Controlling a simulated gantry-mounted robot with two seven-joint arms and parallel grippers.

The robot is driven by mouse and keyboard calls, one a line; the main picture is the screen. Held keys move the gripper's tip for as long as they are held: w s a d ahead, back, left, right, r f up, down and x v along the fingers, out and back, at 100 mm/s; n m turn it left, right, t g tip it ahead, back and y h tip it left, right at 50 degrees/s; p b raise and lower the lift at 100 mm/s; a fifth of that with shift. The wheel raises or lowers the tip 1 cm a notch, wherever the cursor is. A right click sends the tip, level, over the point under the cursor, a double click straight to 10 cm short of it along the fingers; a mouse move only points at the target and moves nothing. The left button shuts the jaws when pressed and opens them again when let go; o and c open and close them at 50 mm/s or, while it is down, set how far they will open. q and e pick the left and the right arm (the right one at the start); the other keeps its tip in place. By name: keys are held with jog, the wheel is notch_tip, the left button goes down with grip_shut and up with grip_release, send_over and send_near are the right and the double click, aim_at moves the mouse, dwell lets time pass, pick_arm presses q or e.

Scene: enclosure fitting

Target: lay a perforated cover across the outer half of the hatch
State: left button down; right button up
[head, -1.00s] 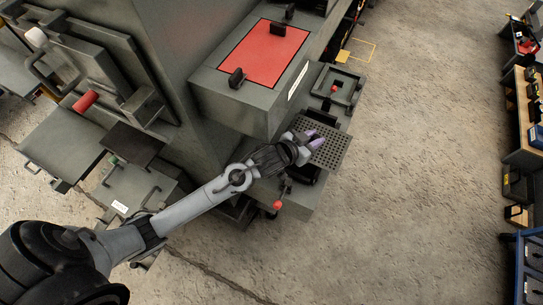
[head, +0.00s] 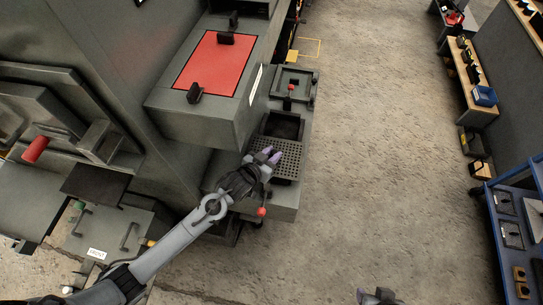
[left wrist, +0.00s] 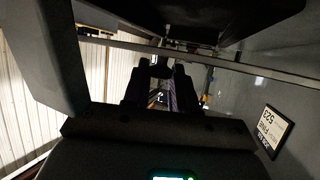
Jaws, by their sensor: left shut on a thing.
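The perforated cover (head: 290,158) is a dark grey plate with rows of small holes. In the head view it lies over the near part of the ledge with the hatch, roughly square with its edges. The dark open part of the hatch (head: 283,126) shows just beyond it. I cannot tell whether the cover rests on the rim or hovers slightly. My left gripper (head: 269,157) is shut on the cover from the left side; its fingers also show dimly in the left wrist view (left wrist: 166,88), where the cover is not clear. My right gripper (head: 377,296) shows only partly at the bottom edge.
A red-topped box (head: 215,64) overhangs the ledge at upper left. A red-knobbed lever (head: 262,211) stands close to the near side of the cover. A square-framed fitting (head: 293,83) sits farther along the ledge. The concrete floor (head: 390,150) to the right is clear.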

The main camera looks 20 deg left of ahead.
pick_arm(q)
jog(key=shift+f, duration=0.45)
